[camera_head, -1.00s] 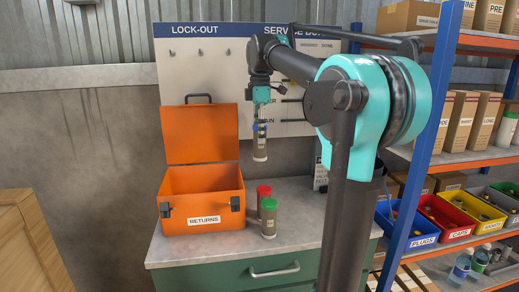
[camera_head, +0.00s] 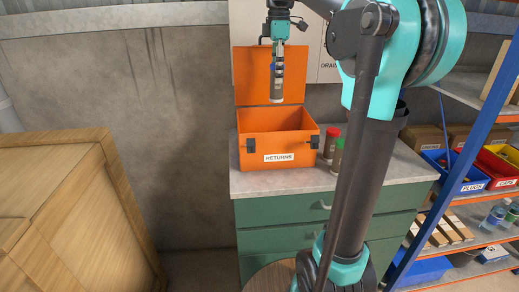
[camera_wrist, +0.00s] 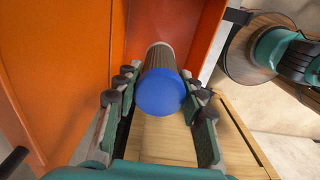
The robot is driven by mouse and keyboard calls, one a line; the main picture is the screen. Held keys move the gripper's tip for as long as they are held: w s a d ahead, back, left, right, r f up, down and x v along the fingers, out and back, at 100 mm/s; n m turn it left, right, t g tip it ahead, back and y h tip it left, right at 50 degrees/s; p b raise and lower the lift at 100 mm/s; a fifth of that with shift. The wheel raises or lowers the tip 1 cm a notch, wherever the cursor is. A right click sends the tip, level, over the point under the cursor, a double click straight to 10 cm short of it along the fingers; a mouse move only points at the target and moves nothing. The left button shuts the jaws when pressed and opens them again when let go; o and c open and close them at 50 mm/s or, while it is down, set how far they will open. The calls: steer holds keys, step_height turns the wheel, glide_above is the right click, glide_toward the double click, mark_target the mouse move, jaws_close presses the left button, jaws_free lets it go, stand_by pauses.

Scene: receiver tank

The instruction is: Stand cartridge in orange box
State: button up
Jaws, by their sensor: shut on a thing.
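The orange box (camera_head: 300,150), labelled RETURNS, stands on the bench with its lid (camera_head: 250,72) raised at the back. My gripper (camera_head: 279,56) is shut on the cartridge (camera_head: 276,88), which has a blue cap (camera_wrist: 162,94) and a grey body. In the head view the cartridge hangs upright, in front of the raised lid and above the box opening, with its lower end clear of the rim. In the wrist view the fingers flank the blue cap and orange panels (camera_wrist: 60,60) show beside it. The box's inside floor is hidden.
A red-capped cartridge (camera_head: 330,142) and a green-capped one (camera_head: 338,158) stand on the bench right of the box. A large wooden crate (camera_head: 65,215) is at the left. Shelves with coloured bins (camera_head: 462,170) are at the right.

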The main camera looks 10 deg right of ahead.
mark_target(275, 95)
step_height(275, 95, down, 20)
steer(key=shift+a+r, duration=0.1)
stand_by(0.5)
steer(key=o, duration=1.2)
step_height(275, 95, up, 12)
steer(key=shift+r, duration=0.1)
